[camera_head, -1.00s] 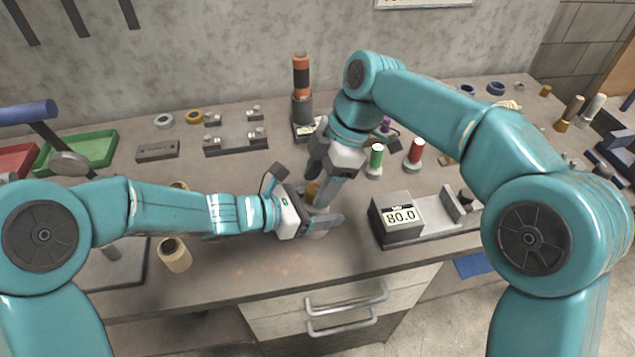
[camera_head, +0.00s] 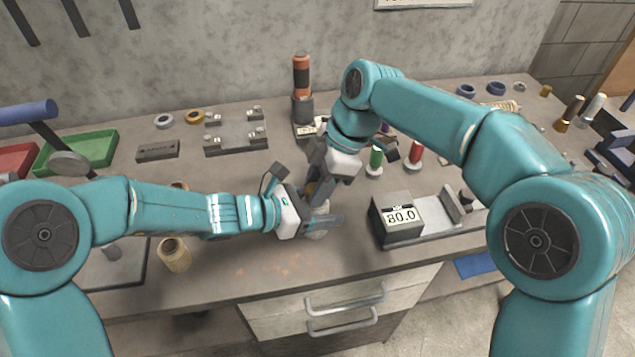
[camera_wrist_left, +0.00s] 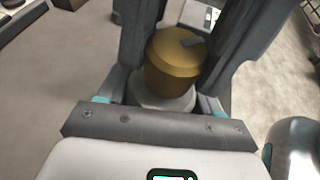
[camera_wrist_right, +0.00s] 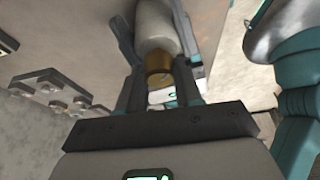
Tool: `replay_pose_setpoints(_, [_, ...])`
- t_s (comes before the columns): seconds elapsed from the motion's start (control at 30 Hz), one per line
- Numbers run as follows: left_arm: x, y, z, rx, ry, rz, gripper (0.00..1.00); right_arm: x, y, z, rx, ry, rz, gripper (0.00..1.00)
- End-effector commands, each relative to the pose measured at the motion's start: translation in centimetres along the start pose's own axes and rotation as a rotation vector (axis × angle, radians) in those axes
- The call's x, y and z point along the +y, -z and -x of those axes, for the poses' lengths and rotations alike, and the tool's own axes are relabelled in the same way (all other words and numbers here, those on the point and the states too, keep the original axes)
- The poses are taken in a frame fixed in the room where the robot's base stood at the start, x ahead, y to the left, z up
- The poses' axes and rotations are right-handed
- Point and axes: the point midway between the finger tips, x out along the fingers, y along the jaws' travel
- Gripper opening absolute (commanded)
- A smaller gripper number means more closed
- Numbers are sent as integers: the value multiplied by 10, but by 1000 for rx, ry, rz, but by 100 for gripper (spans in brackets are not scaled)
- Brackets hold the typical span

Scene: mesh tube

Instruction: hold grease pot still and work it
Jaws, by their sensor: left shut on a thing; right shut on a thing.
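The grease pot has a pale grey body (camera_wrist_right: 157,25) and a rounded brass-coloured top (camera_wrist_left: 176,58) with a small dark tab. My left gripper (camera_head: 322,222) comes in from the left, low over the bench, with its fingers shut around the pot's pale body. My right gripper (camera_head: 316,192) reaches down from above and is shut on the brass top, which also shows between its fingers in the right wrist view (camera_wrist_right: 158,64). In the head view the fingers hide most of the pot; a pale part (camera_head: 318,235) shows below the left fingers.
A scale reading 80.0 (camera_head: 402,217) stands just right of the grippers. Green (camera_head: 376,157) and red (camera_head: 415,152) spools stand behind it. A metal plate fixture (camera_head: 235,138) lies behind left. A tan roll (camera_head: 174,254) is at front left.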

Motion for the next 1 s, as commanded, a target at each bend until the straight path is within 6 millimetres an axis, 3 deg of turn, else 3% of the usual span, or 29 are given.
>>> replay_pose_setpoints(0.6, [0, 0, 0, 0, 0, -2, 23, -2, 0, 0, -3, -153, -364, 4])
replay_pose_setpoints(1.0, [0, 0, 0, 0, 0, -2, 23, -3, 0, 0, -1, -186, -444, 4])
